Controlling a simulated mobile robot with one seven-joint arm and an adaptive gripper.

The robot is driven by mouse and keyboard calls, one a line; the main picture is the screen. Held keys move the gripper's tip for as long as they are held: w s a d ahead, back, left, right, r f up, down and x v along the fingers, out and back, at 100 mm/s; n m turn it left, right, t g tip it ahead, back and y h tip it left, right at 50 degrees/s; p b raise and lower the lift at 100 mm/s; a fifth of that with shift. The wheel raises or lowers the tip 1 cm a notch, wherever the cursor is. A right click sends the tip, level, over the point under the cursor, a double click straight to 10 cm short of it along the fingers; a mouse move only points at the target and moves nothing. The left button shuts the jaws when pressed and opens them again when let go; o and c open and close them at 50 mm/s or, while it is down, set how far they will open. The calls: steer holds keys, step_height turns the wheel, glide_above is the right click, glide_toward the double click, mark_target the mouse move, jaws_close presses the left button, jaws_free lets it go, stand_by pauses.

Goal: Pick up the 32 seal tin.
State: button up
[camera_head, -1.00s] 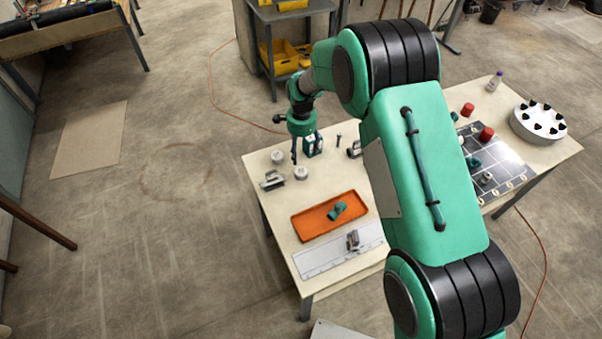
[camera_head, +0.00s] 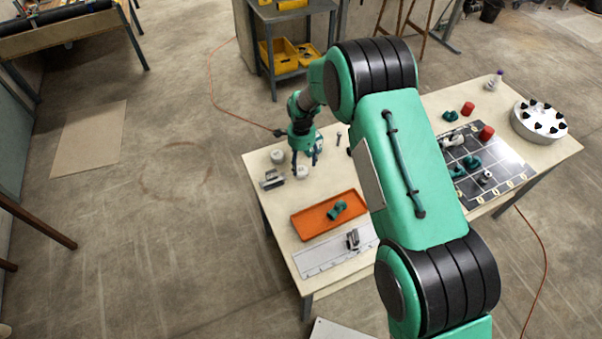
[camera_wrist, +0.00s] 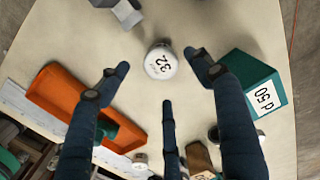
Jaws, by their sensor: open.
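The 32 seal tin is a small round white tin with "32" on its lid, near the upper middle of the wrist view (camera_wrist: 160,62). In the head view it appears to be the pale tin (camera_head: 302,173) under my gripper (camera_head: 303,164), partly covered by it. In the wrist view the dark fingers of my gripper (camera_wrist: 156,80) are spread, with one tip left of the tin, one right and one below in the picture. Nothing is between them in their grasp, and no contact with the tin is visible.
A green box marked "d 50" (camera_wrist: 252,84) stands close right of the tin in the wrist view. An orange tray (camera_head: 328,215) with a green part, a grey metal piece (camera_head: 271,179) and another pale tin (camera_head: 277,156) are nearby on the table.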

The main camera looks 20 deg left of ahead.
mark_target(301, 170)
steer(key=shift+f, duration=0.5)
steer(key=shift+f, duration=0.15)
steer(key=shift+a+f, duration=0.2)
steer(key=shift+f, duration=2.3)
steer(key=shift+c, duration=0.5)
steer(key=c, duration=1.1)
